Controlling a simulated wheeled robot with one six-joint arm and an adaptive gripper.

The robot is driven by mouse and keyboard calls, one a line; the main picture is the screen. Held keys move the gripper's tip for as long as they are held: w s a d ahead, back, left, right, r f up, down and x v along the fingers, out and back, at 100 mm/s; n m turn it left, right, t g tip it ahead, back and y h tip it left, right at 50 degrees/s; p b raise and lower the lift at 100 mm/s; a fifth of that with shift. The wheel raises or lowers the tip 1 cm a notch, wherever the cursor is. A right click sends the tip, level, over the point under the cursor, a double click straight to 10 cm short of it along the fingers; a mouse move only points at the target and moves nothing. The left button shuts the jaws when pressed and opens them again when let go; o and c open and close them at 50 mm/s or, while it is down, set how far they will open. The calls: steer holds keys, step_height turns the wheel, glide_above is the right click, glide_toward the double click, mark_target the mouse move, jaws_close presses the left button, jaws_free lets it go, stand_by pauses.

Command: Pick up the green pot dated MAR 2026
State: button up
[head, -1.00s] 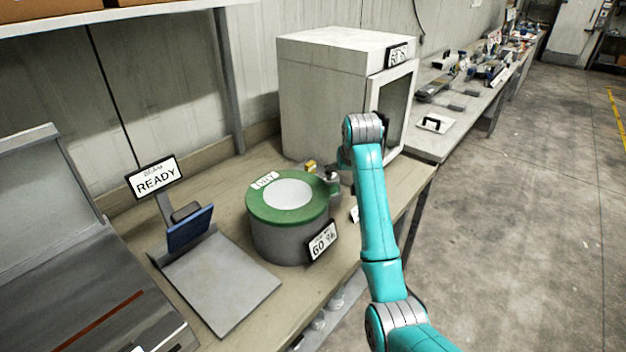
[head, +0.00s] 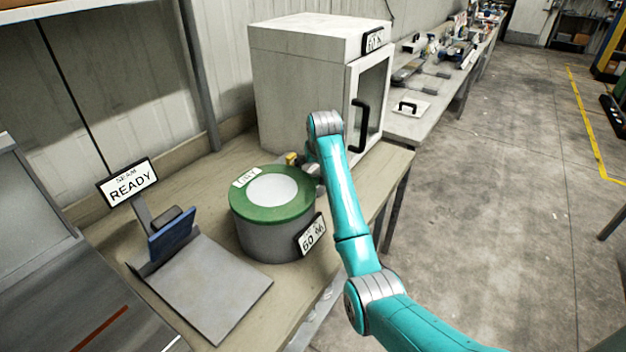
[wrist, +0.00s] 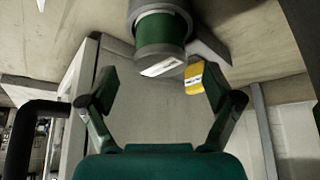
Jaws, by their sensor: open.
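A small green pot (wrist: 160,35) with a grey end shows at the top middle of the wrist view. A white label on it faces my camera, but its date is too small to read. A yellow pot (wrist: 207,83) is just right of it. My gripper (wrist: 160,88) is open and empty, its fingers spread below the green pot in the picture and apart from it. In the head view a bit of yellow (head: 291,158) shows beside my arm. The green pot and my fingers are mostly hidden there by my arm.
A round green-topped drum marked DRY (head: 272,215) stands left of my arm, with a 60 % sign. A white oven (head: 300,85) with a black door handle stands behind. A sealer with a READY sign (head: 130,184) is at left. Floor is free at right.

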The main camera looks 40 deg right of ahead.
mark_target(313, 169)
steer(key=shift+x, duration=1.65)
steer(key=c, duration=1.4)
steer(key=shift+o, duration=0.2)
steer(key=shift+r, duration=0.15)
